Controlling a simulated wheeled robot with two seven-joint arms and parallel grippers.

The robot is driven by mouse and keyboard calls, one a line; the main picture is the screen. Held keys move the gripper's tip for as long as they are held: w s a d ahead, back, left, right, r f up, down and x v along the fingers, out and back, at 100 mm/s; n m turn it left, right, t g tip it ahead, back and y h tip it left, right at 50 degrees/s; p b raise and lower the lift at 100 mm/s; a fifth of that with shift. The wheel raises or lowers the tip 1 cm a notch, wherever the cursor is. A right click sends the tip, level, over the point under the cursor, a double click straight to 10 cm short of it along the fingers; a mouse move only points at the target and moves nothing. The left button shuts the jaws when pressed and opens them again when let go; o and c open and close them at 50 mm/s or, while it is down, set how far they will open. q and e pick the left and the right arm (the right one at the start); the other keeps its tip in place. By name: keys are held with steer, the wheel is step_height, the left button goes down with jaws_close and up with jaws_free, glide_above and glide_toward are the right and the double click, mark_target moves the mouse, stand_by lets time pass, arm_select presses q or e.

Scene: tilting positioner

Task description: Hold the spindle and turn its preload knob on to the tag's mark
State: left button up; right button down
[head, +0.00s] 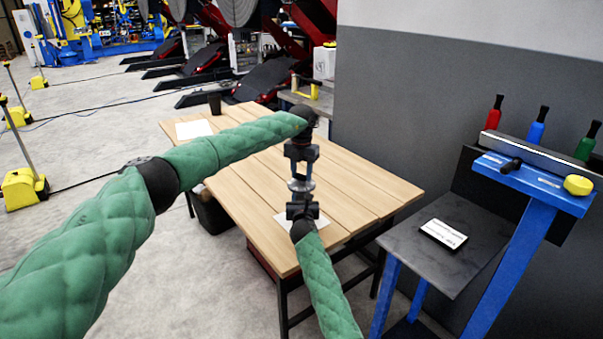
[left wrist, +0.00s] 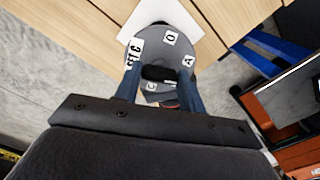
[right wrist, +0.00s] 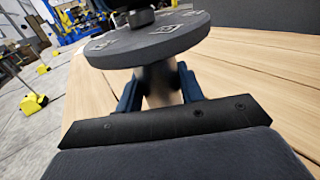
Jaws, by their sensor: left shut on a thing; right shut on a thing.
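The spindle stands upright over the wooden table in the head view, its grey disc (head: 300,185) between my two grippers. My right gripper (right wrist: 158,92) is shut on the pale spindle body (right wrist: 158,76) just under the disc (right wrist: 150,42). My left gripper (left wrist: 160,84) comes from above and is shut on the dark preload knob (left wrist: 158,73) at the disc's middle. Lettered white labels ring the disc; I can make out O and A. A black tag (head: 443,233) with a white face lies on the grey side shelf; its writing is too small to read.
A white sheet (head: 288,222) lies on the wooden table (head: 365,190) beneath the spindle. Another sheet (head: 194,129) and a dark cup (head: 214,103) are at the far left. A blue-framed stand (head: 530,180) with colored bottles is at the right. Much of the tabletop is clear.

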arm_select(q)
steer(key=m, duration=0.4)
steer(key=shift+m, duration=0.3)
steer(key=m, duration=0.5)
steer(key=shift+a, duration=0.1)
steer(key=m, duration=0.5)
steer(key=shift+w+a+m, duration=0.1)
steer(key=shift+m, duration=2.1)
steer(key=o, duration=1)
steer(key=shift+c, duration=0.2)
arm_select(e)
steer(key=shift+f, duration=0.1)
